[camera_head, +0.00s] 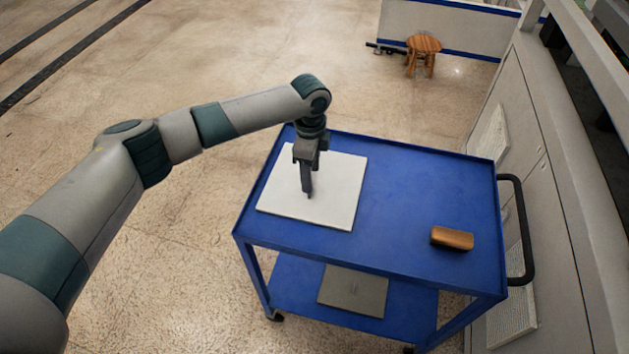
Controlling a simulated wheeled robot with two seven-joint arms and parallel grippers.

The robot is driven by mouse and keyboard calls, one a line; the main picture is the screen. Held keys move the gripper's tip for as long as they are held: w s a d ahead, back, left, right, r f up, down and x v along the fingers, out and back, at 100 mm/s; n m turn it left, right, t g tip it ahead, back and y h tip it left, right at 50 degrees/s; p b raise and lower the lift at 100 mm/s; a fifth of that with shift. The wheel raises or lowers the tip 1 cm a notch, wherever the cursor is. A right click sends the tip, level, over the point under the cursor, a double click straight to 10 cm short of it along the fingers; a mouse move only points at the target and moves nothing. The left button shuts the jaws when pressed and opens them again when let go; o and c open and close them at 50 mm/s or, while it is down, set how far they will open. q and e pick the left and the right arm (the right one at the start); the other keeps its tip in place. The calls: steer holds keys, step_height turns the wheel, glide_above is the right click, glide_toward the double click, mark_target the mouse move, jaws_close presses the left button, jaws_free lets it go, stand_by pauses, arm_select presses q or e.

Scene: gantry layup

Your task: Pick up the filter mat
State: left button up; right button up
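The filter mat appears as a flat white square (335,190) lying on the left part of the blue cart's top (410,200). My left gripper (308,195) points straight down over the middle of the mat. Its fingers line up in this view and look like one dark bar, so I cannot tell whether they are open or shut. The tip is at or just above the mat's surface; contact is unclear. The mat lies flat. My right gripper is not in view.
A brown block (452,238) lies on the cart top's right side. A grey panel (352,290) lies on the lower shelf. The cart has a raised rim and a black handle (522,230) near the grey cabinet wall (540,160). A wooden stool (424,45) stands behind.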

mark_target(315, 179)
arm_select(q)
steer(key=shift+f+p, duration=0.5)
steer(key=shift+p, duration=0.05)
step_height(315, 179, down, 3)
steer(key=shift+s+a+f+p, duration=0.1)
steer(key=shift+p, duration=0.6)
steer(key=shift+f, duration=0.5)
steer(key=c, duration=1.1)
